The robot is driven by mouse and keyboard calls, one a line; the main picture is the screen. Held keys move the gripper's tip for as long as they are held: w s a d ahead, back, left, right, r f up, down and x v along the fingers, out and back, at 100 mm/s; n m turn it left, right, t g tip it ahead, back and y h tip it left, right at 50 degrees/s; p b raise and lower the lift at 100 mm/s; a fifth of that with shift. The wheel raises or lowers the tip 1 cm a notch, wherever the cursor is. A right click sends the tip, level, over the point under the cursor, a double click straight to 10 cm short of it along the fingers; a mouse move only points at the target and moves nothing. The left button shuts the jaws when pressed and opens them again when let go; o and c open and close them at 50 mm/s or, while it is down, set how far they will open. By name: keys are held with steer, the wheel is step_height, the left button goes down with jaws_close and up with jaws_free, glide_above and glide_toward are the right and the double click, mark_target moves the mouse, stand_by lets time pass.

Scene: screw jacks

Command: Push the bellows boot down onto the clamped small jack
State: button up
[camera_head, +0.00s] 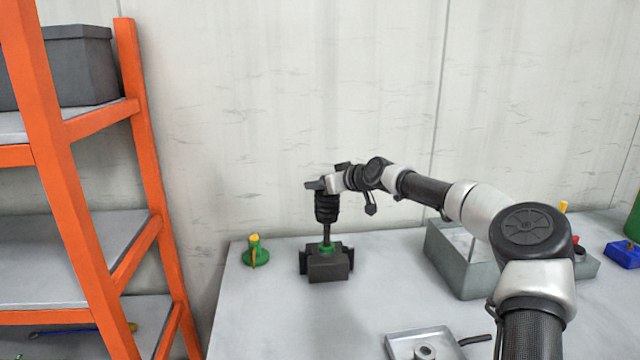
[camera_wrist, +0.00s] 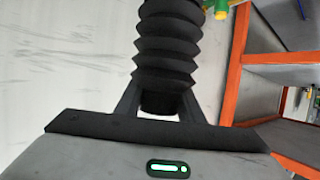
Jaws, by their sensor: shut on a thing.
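The bellows boot (camera_head: 327,208), black and ribbed, hangs upright from my gripper (camera_head: 323,188). In the wrist view my two fingers (camera_wrist: 160,100) are shut on one end of the boot (camera_wrist: 168,50). The clamped small jack (camera_head: 327,248) is green and sits in a dark grey vise (camera_head: 328,267). A thin dark spindle (camera_head: 326,230) stands between the green jack and the boot's lower end. The boot is in line above the jack, with a gap to the green body. I cannot tell how far the spindle reaches inside the boot.
Another green jack with a yellow top (camera_head: 255,251) stands left of the vise. A grey bin (camera_head: 460,262) stands right. A small tray (camera_head: 400,345) holding a ring is at the front. A blue item (camera_head: 623,254) is far right. An orange-framed shelf (camera_head: 150,150) stands left of the table.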

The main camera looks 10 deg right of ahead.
steer(key=shift+f+b, duration=4.5)
steer(key=shift+f, duration=1.35)
steer(key=o, duration=1.3)
steer(key=p, duration=0.1)
glide_toward(320, 219)
steer(key=d, duration=0.4)
steer(key=shift+s, duration=0.35)
